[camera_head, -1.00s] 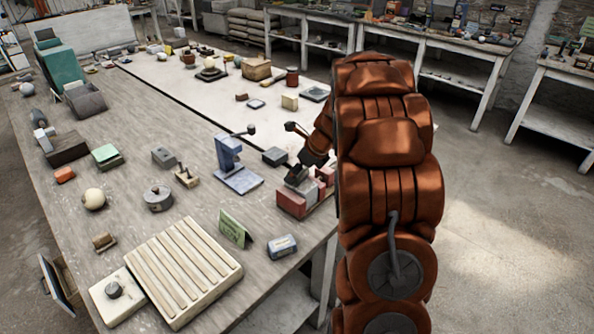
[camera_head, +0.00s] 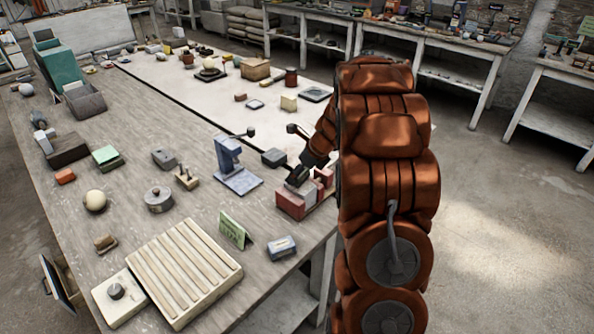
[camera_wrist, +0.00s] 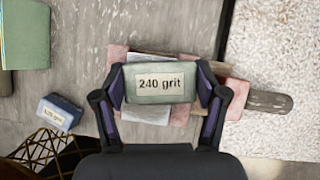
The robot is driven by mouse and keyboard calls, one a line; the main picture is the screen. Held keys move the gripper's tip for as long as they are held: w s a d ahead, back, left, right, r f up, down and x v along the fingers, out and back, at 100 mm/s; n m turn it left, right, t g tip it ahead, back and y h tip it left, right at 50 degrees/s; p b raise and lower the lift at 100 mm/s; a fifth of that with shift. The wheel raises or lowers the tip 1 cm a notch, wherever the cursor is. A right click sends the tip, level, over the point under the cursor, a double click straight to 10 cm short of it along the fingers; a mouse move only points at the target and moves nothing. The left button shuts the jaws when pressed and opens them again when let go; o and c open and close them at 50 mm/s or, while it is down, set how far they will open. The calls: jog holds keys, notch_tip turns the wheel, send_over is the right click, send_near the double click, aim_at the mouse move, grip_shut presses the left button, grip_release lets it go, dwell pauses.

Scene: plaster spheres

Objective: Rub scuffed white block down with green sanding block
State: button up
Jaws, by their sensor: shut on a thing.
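In the wrist view my gripper (camera_wrist: 160,92) is shut on the green sanding block (camera_wrist: 160,73), labelled "240 grit", with one finger on each side. The scuffed white block (camera_wrist: 147,115) lies directly beneath it, with only strips showing beyond the green block's edges. Whether the two touch cannot be told. The white block sits between the pink-red jaws of a vise (camera_wrist: 236,103). In the head view the red vise (camera_head: 293,205) stands at the bench's right edge, with my gripper (camera_head: 298,178) over it; the held block is hard to make out there.
A green card (camera_head: 234,229) and a small blue labelled block (camera_head: 282,246) are in front. A slatted rack (camera_head: 183,272) fills the near bench. The vise's grey bar (camera_wrist: 270,102) sticks out right.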

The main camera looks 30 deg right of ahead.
jog(key=shift+w+d+p, duration=0.2)
jog(key=shift+d+p, duration=0.2)
jog(key=shift+s+a, duration=0.35)
jog(key=shift+a, duration=0.4)
jog(key=shift+s+a, duration=0.3)
jog(key=shift+a, duration=0.45)
jog(key=shift+s+a+f, duration=0.2)
jog(key=shift+s+a, duration=0.1)
jog(key=shift+a, duration=0.15)
jog(key=shift+w+d+r+p, duration=0.2)
jog(key=shift+d+p, duration=0.15)
jog(key=shift+p, duration=0.3)
jog(key=shift+w+d+p, duration=0.35)
jog(key=shift+d+p, duration=0.3)
jog(key=shift+d, duration=0.15)
jog(key=shift+w+d+p, duration=0.35)
jog(key=shift+d+p, duration=0.25)
jog(key=shift+d, duration=0.2)
jog(key=shift+a, duration=0.15)
jog(key=shift+s+a, duration=0.3)
jog(key=shift+a, duration=0.4)
jog(key=shift+s+a+f, duration=0.1)
jog(key=shift+s+a, duration=0.2)
jog(key=shift+a, duration=0.25)
jog(key=shift+s+a+f, duration=0.1)
jog(key=shift+s+a, duration=0.15)
jog(key=shift+a, duration=0.3)
